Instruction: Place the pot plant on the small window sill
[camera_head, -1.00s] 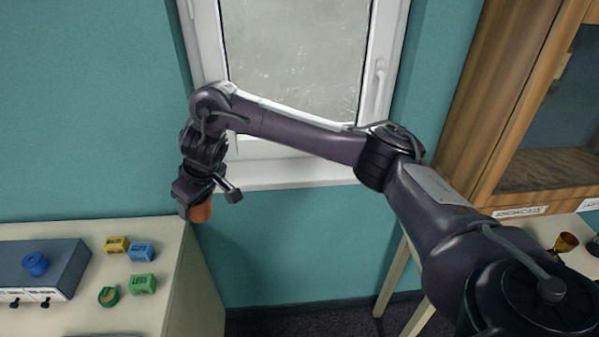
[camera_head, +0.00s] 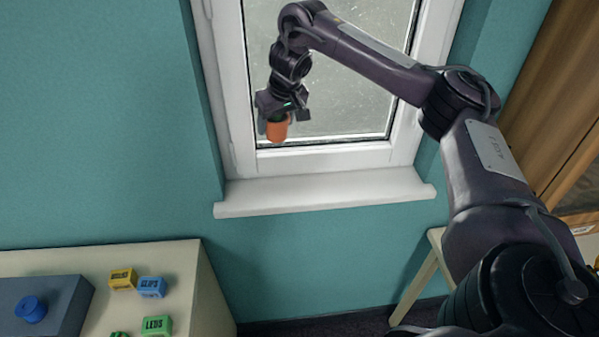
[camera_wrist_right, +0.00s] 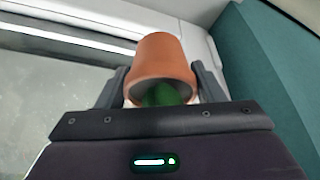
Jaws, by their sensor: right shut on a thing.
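The pot plant is an orange clay pot (camera_head: 277,129) held in my right gripper (camera_head: 268,113) in front of the window, above the sill. It also shows in the right wrist view (camera_wrist_right: 163,62), between the two fingers of the gripper (camera_wrist_right: 158,88), with some green of the plant at its opening. Most of the plant is hidden by the gripper. The white window sill (camera_head: 330,192) is bare and lies below the pot, apart from it. My left gripper is not in view.
The white-framed window (camera_head: 330,158) rises behind the sill. At lower left a table (camera_head: 190,262) carries a blue-grey box (camera_head: 62,308) and several small labelled blocks, including a yellow one (camera_head: 123,279). A wooden cabinet (camera_head: 540,120) stands at the right.

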